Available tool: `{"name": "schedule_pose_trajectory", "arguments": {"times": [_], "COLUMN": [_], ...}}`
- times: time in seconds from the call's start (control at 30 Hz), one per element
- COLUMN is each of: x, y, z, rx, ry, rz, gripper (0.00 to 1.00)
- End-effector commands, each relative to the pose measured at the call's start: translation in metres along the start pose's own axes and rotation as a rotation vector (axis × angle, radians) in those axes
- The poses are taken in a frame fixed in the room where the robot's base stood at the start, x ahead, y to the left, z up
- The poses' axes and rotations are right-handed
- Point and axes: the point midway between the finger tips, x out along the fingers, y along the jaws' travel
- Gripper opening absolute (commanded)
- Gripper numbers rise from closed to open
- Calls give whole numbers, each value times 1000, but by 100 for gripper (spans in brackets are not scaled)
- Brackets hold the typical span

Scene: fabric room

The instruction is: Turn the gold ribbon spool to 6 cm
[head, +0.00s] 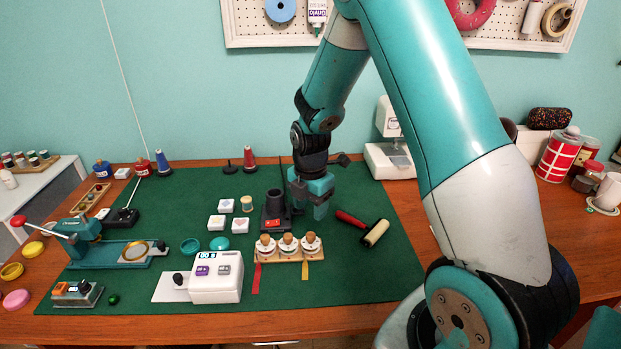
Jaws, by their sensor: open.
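A small wooden rack (279,258) stands on the green mat and bears three white round dials with wooden knobs. A gold ribbon (305,271) hangs from the rack's right end, below the right spool (311,245). A red ribbon (257,279) hangs at the left end, below the left spool (265,247). The middle spool (288,245) shows no clear ribbon. The dial marks are too small to read. My gripper (318,208) is open and empty, pointing down above and behind the right spool, apart from it.
A black device with a red label (273,222) stands just behind the rack, near my gripper. A roller with a red handle (375,232) lies to the right. A white machine with a display (216,277) is at front left. The mat (360,277) is clear at front right.

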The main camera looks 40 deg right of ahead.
Motion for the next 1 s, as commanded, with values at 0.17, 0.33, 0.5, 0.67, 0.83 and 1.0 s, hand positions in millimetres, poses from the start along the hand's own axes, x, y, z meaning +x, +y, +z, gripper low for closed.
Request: {"name": "schedule_pose_trajectory", "arguments": {"times": [0.17, 0.33, 0.5, 0.67, 0.83, 1.0], "x": [-45, -73, -86, -88, -87, -87], "y": [1, 1, 0, 0, 0, 0], "z": [0, 0, 0, 0, 0, 0], "rx": [0, 0, 0, 0, 0, 0], "ry": [-2, -1, 0, 0, 0, 0], "rz": [5, 3, 1, 0, 0, 0], "gripper": [52, 52, 52, 52, 52, 52]}}
